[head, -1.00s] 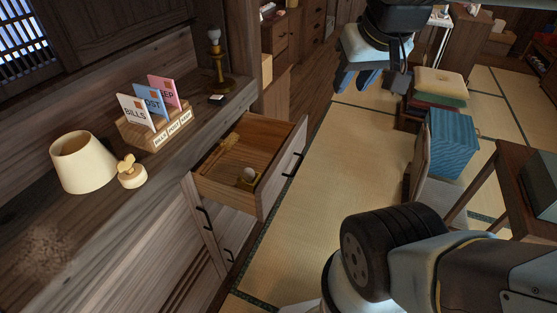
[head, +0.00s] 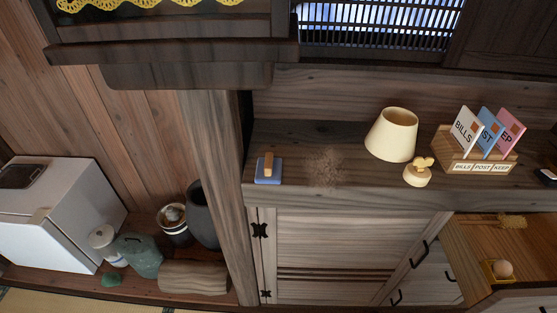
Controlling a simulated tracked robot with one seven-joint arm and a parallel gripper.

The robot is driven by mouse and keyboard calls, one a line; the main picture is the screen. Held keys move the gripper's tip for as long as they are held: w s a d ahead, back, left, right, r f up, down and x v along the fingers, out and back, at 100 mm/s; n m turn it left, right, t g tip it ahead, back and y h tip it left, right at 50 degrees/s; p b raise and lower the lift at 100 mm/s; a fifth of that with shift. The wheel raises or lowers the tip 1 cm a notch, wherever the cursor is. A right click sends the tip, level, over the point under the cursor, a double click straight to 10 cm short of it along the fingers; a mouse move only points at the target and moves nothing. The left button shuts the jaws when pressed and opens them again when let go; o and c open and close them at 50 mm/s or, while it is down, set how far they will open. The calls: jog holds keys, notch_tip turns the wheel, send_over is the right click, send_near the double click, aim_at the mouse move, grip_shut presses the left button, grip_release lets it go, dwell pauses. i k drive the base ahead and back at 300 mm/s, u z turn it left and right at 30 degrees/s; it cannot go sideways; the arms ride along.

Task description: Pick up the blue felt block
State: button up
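The blue felt block (head: 268,178) lies flat near the left end of the wooden counter in the head view. It is a small blue pad with a tan wooden handle on top. A dusty brown smudge (head: 325,166) is on the counter just right of it. My gripper is not in view now, so I cannot see whether it holds anything.
A cream lampshade (head: 392,134), a small wooden knob-shaped piece (head: 418,172) and a letter holder (head: 478,160) stand right on the counter. An open drawer (head: 500,250) juts out below. A wooden post (head: 215,180), jars and a white cabinet (head: 60,210) are left.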

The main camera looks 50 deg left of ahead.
aim_at(269, 171)
jog(key=z, duration=0.55)
jog(key=i, duration=0.15)
jog(key=u, duration=2.45)
jog(key=k, duration=0.25)
jog(key=z, duration=0.15)
jog(key=k, duration=1)
jog(key=z, duration=0.55)
jog(key=i, duration=1.55)
jog(key=u, duration=0.65)
